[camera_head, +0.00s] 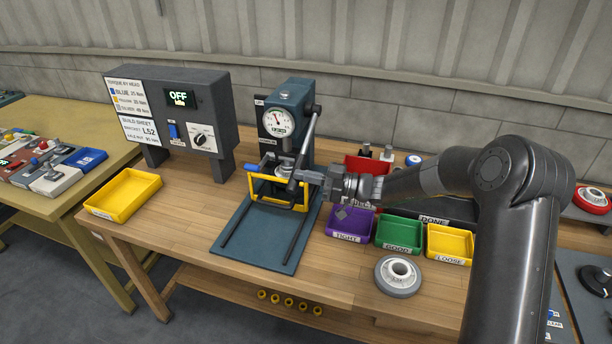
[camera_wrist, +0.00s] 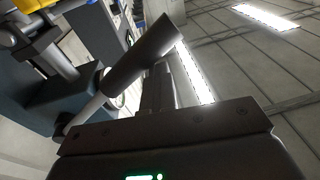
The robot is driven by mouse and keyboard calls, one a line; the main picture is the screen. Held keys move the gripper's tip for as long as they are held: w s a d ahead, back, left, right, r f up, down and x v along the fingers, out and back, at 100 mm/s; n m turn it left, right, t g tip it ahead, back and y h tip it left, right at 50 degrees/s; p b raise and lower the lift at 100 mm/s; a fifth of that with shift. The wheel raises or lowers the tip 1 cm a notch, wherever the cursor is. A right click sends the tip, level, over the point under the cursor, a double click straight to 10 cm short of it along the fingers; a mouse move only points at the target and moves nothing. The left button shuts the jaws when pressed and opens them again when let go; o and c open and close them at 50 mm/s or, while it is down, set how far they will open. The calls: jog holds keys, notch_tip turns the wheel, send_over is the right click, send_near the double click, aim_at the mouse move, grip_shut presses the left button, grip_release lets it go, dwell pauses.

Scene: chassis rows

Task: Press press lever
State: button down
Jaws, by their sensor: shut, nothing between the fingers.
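The bench press (camera_head: 292,112) stands on the wooden bench with a round dial on its front. Its press lever (camera_head: 303,148) slants down along the front right side, with a dark grip at the low end. My gripper (camera_head: 308,176) is shut and empty, reaching in from the right at the lever's lower end. In the wrist view the lever's dark grip (camera_wrist: 145,50) crosses just before the shut fingers (camera_wrist: 160,88). I cannot tell whether they touch. A yellow guard frame (camera_head: 278,204) stands at the front of the press, partly hidden behind my gripper.
A grey control box (camera_head: 180,105) reading OFF stands left of the press. A yellow tray (camera_head: 124,194) lies at the bench's left. Purple (camera_head: 349,224), green (camera_head: 400,234) and yellow (camera_head: 449,244) bins and a grey round part (camera_head: 398,276) lie to the right, below my arm.

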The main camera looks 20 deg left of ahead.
jog(key=shift+w+d+f+m+t+h, duration=0.1)
jog(key=shift+w+f+m+t+h, duration=0.2)
jog(key=shift+f, duration=0.55)
jog(key=shift+w+d+f+m+t+h, duration=0.15)
jog(key=shift+w+f+t+h, duration=0.15)
jog(key=shift+f, duration=0.55)
jog(key=shift+w+f+m+t+h, duration=0.25)
jog(key=shift+f+t, duration=0.15)
jog(key=shift+f, duration=0.45)
jog(key=s+r+n+g+y, duration=0.1)
jog(key=s+r+g+y, duration=0.15)
jog(key=r, duration=0.45)
jog(key=s+d+r+h, duration=0.1)
jog(key=d+r, duration=0.1)
jog(key=d, duration=0.8)
jog(key=shift+s+d, duration=0.15)
jog(key=shift+t, duration=0.25)
